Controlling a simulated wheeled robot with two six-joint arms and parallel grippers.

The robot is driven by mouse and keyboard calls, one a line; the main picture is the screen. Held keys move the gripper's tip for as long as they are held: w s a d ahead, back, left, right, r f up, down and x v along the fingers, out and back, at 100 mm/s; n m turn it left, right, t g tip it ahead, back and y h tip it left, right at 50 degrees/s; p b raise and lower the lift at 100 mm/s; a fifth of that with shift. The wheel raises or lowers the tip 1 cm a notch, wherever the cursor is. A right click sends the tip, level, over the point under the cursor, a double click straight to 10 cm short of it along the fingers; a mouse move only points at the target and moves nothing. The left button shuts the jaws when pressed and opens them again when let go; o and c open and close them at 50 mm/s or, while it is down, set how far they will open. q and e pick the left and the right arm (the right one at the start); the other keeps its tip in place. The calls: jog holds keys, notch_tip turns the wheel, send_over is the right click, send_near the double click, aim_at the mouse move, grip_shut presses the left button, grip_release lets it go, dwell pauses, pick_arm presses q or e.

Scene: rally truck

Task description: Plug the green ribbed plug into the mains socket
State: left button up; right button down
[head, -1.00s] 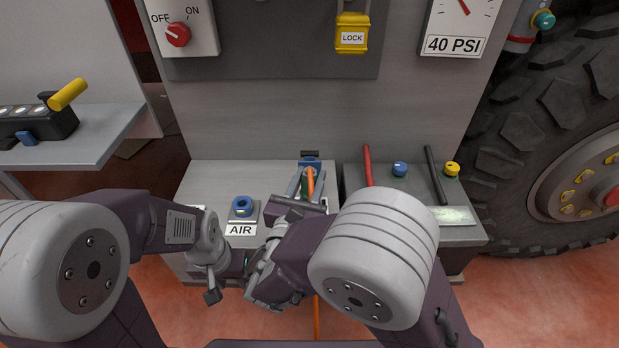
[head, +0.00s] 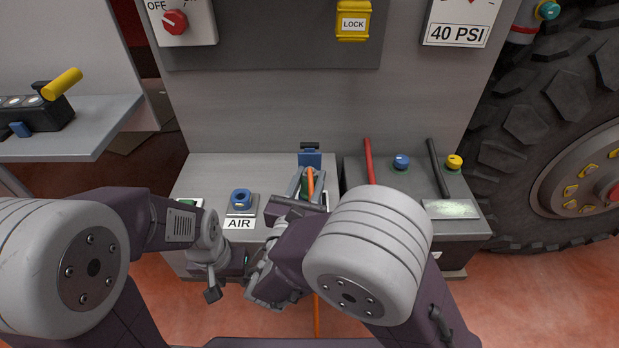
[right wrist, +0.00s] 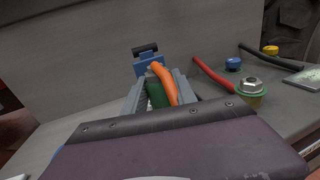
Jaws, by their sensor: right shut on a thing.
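The green ribbed plug (right wrist: 155,90) is in my right gripper (head: 308,184), with its orange cable (head: 311,181) curving over the top. The right wrist view also shows my right gripper (right wrist: 157,93), its grey fingers on either side of the plug. The blue mains socket (head: 310,158) with a raised black lid stands on the bench straight beyond the fingertips; it also shows in the right wrist view (right wrist: 149,66). The plug's front end is hidden, so I cannot tell whether it touches the socket. My left gripper (head: 213,292) hangs low in front of the bench, its fingers unclear.
A blue AIR fitting (head: 241,198) sits left of the socket. The panel wall rises behind.

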jog(key=shift+f, duration=0.15)
jog(key=c, duration=0.9)
grip_release()
jog(key=p+v, duration=0.2)
jog(key=v, duration=0.6)
jog(key=shift+a, duration=0.1)
jog(key=shift+s+a, duration=0.1)
jog(key=shift+s, duration=0.5)
